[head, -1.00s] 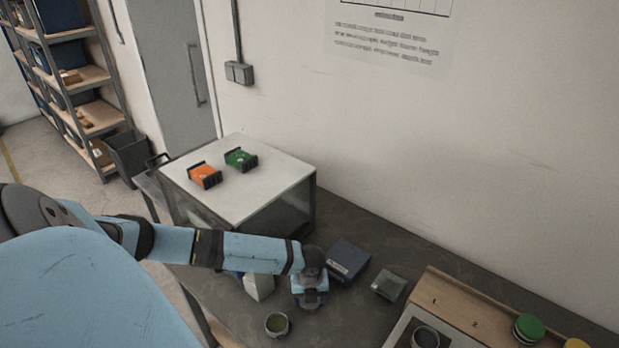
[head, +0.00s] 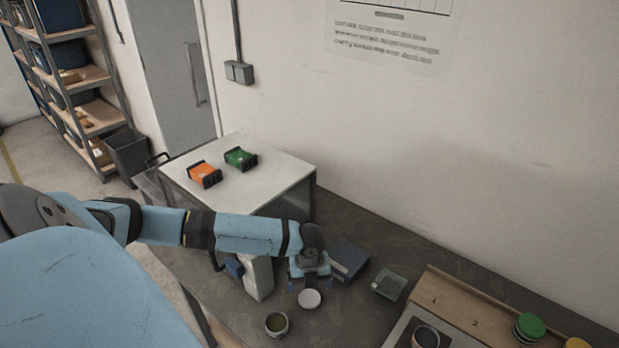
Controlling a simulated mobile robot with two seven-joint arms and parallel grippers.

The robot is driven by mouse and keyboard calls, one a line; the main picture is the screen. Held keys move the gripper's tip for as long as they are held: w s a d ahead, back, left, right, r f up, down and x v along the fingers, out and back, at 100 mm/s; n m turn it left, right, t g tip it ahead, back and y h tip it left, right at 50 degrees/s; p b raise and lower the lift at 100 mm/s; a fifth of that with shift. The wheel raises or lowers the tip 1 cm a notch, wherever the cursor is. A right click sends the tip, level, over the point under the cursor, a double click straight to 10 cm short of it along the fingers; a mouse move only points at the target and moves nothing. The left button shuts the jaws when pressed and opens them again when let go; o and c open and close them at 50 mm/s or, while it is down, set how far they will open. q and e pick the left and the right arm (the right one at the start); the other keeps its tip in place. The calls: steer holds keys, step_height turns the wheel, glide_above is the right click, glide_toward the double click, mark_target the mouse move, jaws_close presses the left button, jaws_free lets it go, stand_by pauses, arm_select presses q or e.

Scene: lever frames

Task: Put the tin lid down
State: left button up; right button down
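The tin lid (head: 309,299), a pale round disc, appears to lie flat on the dark bench top, just in front of my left gripper. My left gripper (head: 309,281) points down close behind the lid, with its two blue fingers spread on either side and nothing seen between them. Whether a fingertip still touches the lid's far edge is hard to see. The open tin (head: 276,324), with greenish contents, stands upright to the lid's front left. My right gripper is out of view.
A dark blue box (head: 349,259) and a grey-green box (head: 388,284) sit right of the gripper. A white container (head: 259,278) stands left of it. A wooden rack (head: 458,307) with coloured lids is at right. Bench around the lid's front right is clear.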

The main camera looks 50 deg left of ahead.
mark_target(309, 299)
arm_select(q)
step_height(309, 299, up, 6)
steer(key=shift+f, duration=0.2)
steer(key=shift+f, duration=0.1)
stand_by(0.5)
